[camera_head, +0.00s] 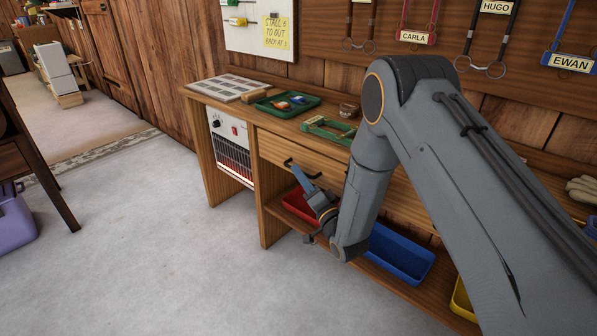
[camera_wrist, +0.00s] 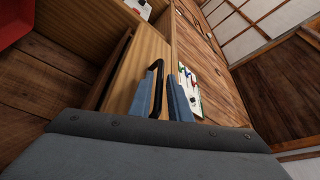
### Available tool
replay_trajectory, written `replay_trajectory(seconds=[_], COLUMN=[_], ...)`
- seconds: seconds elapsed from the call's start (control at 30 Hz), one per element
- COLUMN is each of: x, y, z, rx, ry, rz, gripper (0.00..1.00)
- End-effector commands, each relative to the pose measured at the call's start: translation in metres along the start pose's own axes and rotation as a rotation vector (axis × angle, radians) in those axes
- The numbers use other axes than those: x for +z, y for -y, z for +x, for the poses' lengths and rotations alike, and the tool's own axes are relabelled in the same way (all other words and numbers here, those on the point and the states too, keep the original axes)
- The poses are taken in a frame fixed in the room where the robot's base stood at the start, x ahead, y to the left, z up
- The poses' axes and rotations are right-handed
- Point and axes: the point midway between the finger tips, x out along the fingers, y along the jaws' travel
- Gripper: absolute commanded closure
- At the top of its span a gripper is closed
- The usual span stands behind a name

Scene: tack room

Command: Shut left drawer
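The left drawer (camera_head: 275,149) is in the wooden bench, under the top's left part. It has a light wood front and a black bar handle (camera_head: 306,172). My gripper (camera_head: 303,178) is at that handle. In the wrist view, its two blue fingers (camera_wrist: 163,103) stand apart on either side of the black handle (camera_wrist: 158,80), and a gap shows between them. The drawer front also shows there (camera_wrist: 146,50). Contact with the handle is unclear. How far the drawer stands out is hard to tell; my arm hides its right part.
The bench top holds a green tray (camera_head: 263,106) and a green frame-like item (camera_head: 318,131). A heater (camera_head: 230,140) stands left under the bench. Red (camera_head: 292,207) and blue (camera_head: 412,256) bins sit on the lower shelf. The floor (camera_head: 160,240) in front is clear.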

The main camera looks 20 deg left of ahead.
Motion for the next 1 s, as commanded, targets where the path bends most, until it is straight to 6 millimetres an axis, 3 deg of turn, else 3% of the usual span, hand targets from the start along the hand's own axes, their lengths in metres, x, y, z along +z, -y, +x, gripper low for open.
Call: replay_trajectory(seconds=[0.2, 0.5, 0.63, 1.0], x=[-0.002, -0.004, -0.004, -0.013], y=[-0.001, -0.002, -0.002, -0.009], z=[0.021, 0.023, 0.023, 0.027], rx=[0.002, 0.003, 0.003, 0.002], ry=[-0.002, -0.004, -0.004, -0.006], rz=[-0.002, -0.002, -0.002, -0.002], gripper=[0.83, 0.83, 1.00, 1.00])
